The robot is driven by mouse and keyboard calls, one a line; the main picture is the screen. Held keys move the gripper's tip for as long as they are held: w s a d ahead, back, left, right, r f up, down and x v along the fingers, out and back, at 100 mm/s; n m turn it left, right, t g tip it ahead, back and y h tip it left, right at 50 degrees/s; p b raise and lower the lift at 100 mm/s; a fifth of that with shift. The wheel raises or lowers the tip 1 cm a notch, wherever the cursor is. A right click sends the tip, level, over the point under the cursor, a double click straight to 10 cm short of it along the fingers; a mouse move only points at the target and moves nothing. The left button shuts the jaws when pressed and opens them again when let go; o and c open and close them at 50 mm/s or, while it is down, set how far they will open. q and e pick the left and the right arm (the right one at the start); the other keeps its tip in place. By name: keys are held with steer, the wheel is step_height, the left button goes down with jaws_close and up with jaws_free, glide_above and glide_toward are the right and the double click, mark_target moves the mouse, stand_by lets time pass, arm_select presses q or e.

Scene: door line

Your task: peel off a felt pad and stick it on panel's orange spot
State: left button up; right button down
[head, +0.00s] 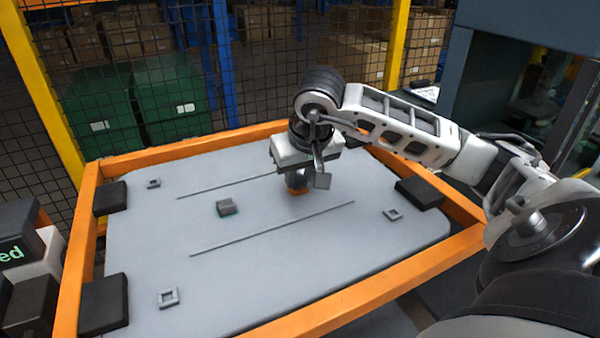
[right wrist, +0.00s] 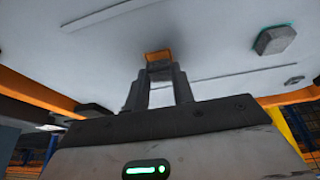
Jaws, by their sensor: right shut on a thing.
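The panel (head: 150,235) is a pale grey door-like sheet lying flat in an orange frame. Its orange spot (head: 296,189) is right of the middle, partly hidden by my right gripper (head: 297,178). That gripper points down at the spot. In the right wrist view its fingers (right wrist: 160,82) are shut on a small dark grey pad (right wrist: 160,66), directly in front of the orange spot (right wrist: 158,55). I cannot tell whether the pad touches the panel.
A grey block with a teal edge (head: 227,207) sits on the panel left of the gripper. Thin ridges and small square fittings (head: 168,298) also mark it. Black pads (head: 103,303) clamp its corners. The orange frame (head: 350,292) surrounds it. A mesh fence (head: 265,80) stands behind.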

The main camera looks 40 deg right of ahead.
arm_select(q)
steer(key=shift+f+b, duration=0.6)
arm_select(e)
steer(key=shift+f, duration=0.6)
stand_by(1.3)
stand_by(0.3)
steer(key=c, duration=1.1)
jaws_free()
arm_select(q)
steer(key=p, duration=0.1)
steer(key=r+p, duration=0.1)
steer(key=shift+s+a+r+p, duration=0.15)
steer(key=shift+r+p, duration=0.1)
steer(key=shift+p, duration=0.1)
arm_select(e)
steer(key=v, duration=1.6)
